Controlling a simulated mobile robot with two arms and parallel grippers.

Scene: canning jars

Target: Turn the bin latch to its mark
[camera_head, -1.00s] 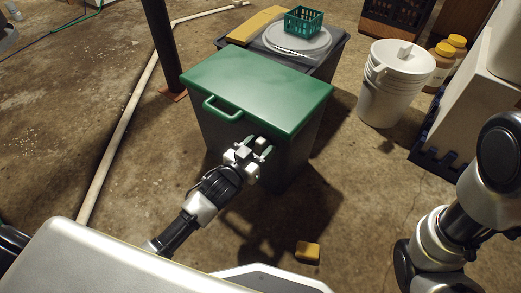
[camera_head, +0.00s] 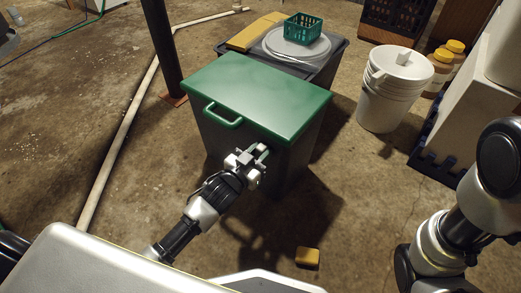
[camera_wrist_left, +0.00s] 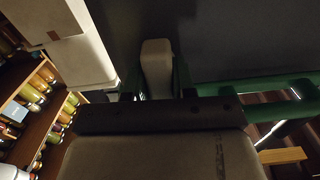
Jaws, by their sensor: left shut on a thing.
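The dark grey bin with a green lid (camera_head: 258,95) stands in the middle of the head view, with a green handle (camera_head: 222,117) on its near edge. My left gripper (camera_head: 258,154) is at the bin's front, just below the lid edge, shut on the bin latch. In the left wrist view the latch shows as a pale, rounded piece (camera_wrist_left: 156,62) between the green-tipped fingers, against the dark bin wall. The gripper hides the latch in the head view. I cannot make out its mark. My right gripper is out of view.
A second grey bin (camera_head: 328,68) with a teal basket (camera_head: 303,28) stands behind. A white bucket (camera_head: 392,85) is to the right. A yellow block (camera_head: 307,257) lies on the floor near me. A pole (camera_head: 160,45) and a pale pipe (camera_head: 118,140) are at left.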

